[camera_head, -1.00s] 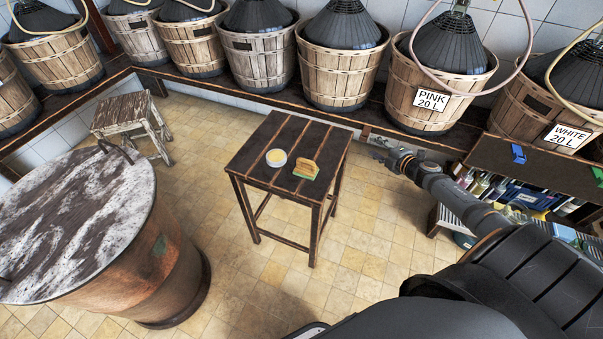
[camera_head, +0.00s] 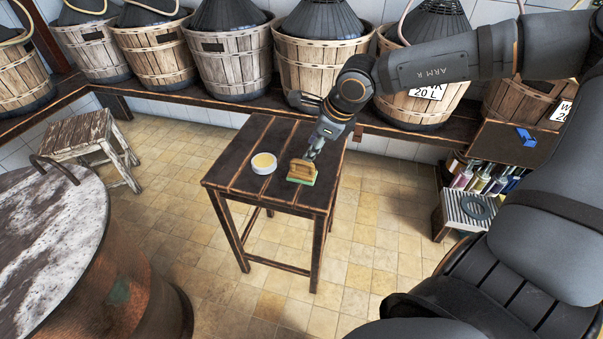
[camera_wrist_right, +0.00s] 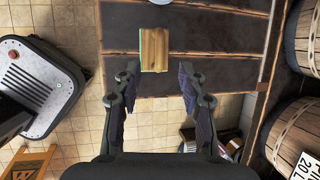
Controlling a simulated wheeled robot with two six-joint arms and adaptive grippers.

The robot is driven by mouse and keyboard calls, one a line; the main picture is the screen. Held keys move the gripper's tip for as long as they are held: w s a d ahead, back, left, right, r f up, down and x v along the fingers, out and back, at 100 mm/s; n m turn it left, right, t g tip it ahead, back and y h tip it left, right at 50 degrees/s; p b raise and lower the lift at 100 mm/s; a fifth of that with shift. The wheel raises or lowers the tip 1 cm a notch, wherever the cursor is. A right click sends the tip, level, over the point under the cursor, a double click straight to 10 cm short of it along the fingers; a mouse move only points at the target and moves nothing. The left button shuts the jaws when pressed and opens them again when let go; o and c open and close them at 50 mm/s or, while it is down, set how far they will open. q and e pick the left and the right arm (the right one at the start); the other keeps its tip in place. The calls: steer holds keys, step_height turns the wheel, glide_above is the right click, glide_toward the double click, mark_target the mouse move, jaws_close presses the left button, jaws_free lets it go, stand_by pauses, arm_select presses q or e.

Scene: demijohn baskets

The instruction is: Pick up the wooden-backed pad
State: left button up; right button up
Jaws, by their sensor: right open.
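The wooden-backed pad (camera_head: 302,171) lies on the dark wooden table (camera_head: 235,168), with a wooden back and a green layer at its edge. In the right wrist view the pad (camera_wrist_right: 160,49) lies ahead of the fingertips, in line with the gap between them. My right gripper (camera_head: 311,153) is above the table close behind the pad. In the right wrist view the right gripper (camera_wrist_right: 157,75) is open and empty, its fingers wide apart on either side. My left gripper is not in view.
A round white tin (camera_head: 263,163) with yellow contents stands left of the pad. Wicker-wrapped demijohns in wooden baskets (camera_head: 228,62) line the shelf behind. A barrel with a mottled top (camera_head: 50,225) is at the left. A small stool (camera_head: 80,137) stands at the back left.

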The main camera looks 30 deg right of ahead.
mark_target(307, 163)
steer(key=shift+x, duration=0.9)
steer(key=shift+f, duration=0.35)
steer(key=x, duration=0.2)
steer(key=b+x, duration=0.1)
steer(key=x, duration=0.1)
steer(key=shift+s+d+f, duration=0.15)
steer(key=shift+s+d, duration=0.05)
steer(key=shift+d, duration=0.05)
steer(key=shift+w+a+f, duration=0.1)
steer(key=shift+w+f, duration=0.1)
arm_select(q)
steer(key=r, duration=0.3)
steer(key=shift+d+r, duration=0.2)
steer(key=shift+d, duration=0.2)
arm_select(e)
steer(key=shift+c, duration=0.4)
jaws_close()
